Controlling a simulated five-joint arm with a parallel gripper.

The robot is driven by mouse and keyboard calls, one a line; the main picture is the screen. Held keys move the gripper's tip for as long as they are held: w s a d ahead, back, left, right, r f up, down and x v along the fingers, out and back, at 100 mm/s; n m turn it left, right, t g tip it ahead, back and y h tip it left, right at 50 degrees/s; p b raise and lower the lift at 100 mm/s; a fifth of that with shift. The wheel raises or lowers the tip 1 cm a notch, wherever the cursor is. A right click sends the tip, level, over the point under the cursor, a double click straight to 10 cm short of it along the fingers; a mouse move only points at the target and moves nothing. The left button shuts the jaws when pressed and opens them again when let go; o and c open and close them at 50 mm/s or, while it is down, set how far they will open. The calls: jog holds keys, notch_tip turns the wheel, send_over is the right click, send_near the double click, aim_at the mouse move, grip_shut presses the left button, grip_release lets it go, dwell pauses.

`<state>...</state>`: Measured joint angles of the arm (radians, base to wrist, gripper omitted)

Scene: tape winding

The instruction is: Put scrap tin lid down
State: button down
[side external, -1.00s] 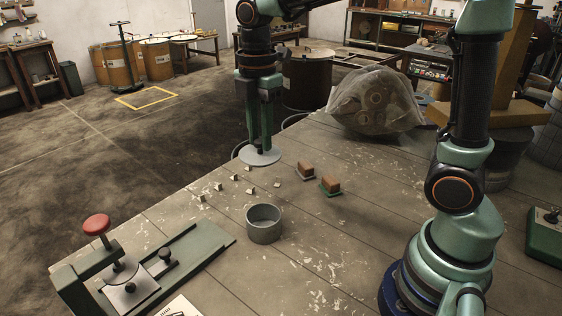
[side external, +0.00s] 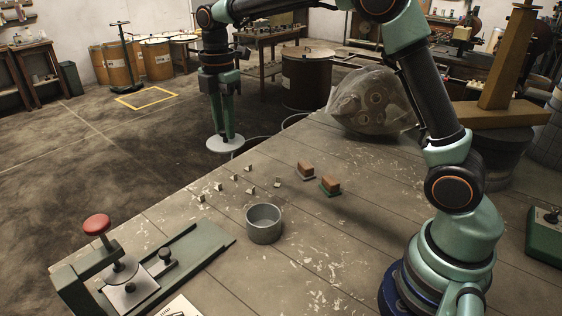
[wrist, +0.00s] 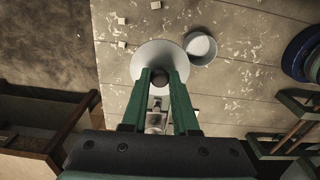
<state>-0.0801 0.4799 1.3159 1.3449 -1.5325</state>
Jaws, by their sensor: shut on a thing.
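The scrap tin lid (side external: 225,146) is a flat pale grey disc with a dark knob, which shows in the wrist view (wrist: 158,78). My gripper (side external: 224,135) is shut on the lid's knob and holds the lid level in the air. In the side view the lid appears at the table's far left edge; its exact height is unclear. The open grey scrap tin (side external: 264,225) stands upright on the table, apart from the lid. In the wrist view the tin (wrist: 201,47) is just right of the lid (wrist: 144,62), and its rim is partly visible.
Several small pale scraps (side external: 248,190) lie on the table between lid and tin. Two brown blocks (side external: 330,184) sit to their right. A green press with a red knob (side external: 97,224) is at front left. A clear bag (side external: 372,100) lies at the back.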

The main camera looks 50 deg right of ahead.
notch_tip(320, 180, down, 20)
jog(key=shift+r, duration=0.1)
dwell(0.5)
jog(key=shift+f, duration=0.2)
jog(key=c, duration=0.7)
grip_release()
